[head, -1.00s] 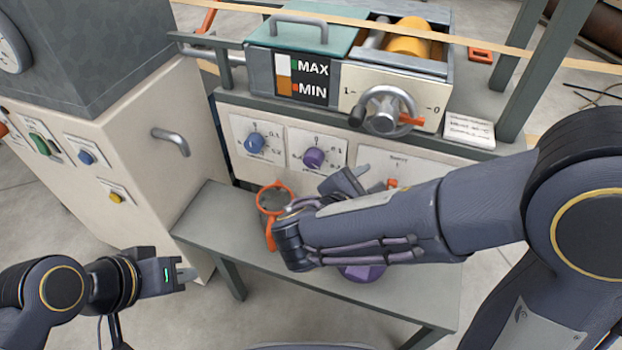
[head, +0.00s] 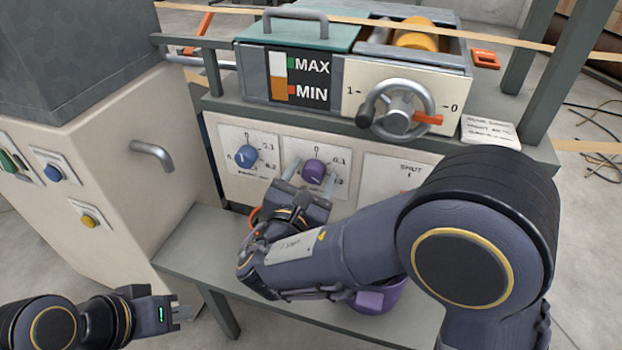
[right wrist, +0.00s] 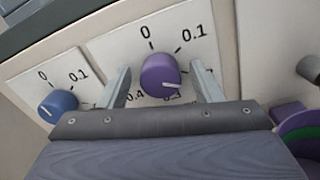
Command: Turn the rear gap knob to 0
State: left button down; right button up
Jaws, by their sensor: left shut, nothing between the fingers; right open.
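The purple knob (head: 314,171) sits on the right-hand dial plate of the front panel. In the right wrist view the purple knob (right wrist: 158,76) has its white mark pointing right and slightly down, away from the 0 at the top. The blue knob (head: 246,156) is on the plate to its left; I cannot read which plate is the rear gap. My right gripper (head: 306,186) is open, its fingers on either side of the purple knob; contact is not clear. My left gripper (head: 181,313) is shut and empty at the lower left, far from the knobs.
A handwheel (head: 398,110) with an orange pointer is above the knobs. A bench (head: 190,245) runs below the panel, with a purple object (head: 378,298) on it, partly behind my right arm. A cabinet with a handle (head: 152,155) stands at left.

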jog(key=shift+c, duration=0.3)
jog(key=c, duration=0.9)
jog(key=shift+r+n+p, duration=0.1)
jog(key=shift+n+p, duration=0.2)
jog(key=shift+p, duration=0.3)
jog(key=shift+c, duration=0.2)
jog(key=n+p, duration=0.8)
jog(key=p, duration=0.4)
jog(key=shift+r, duration=0.2)
jog(key=n+p, duration=0.8)
jog(key=p, duration=0.1)
jog(key=shift+f+p, duration=0.15)
jog(key=shift+p, duration=0.2)
jog(key=n+p, duration=0.2)
jog(key=n, duration=0.1)
jog(key=shift+f+n+p, duration=0.15)
jog(key=shift+n+p, duration=0.2)
jog(key=shift+n, duration=0.05)
jog(key=shift+f+n+p, duration=0.15)
jog(key=shift+n+p, duration=0.75)
jog(key=shift+n, duration=0.9)
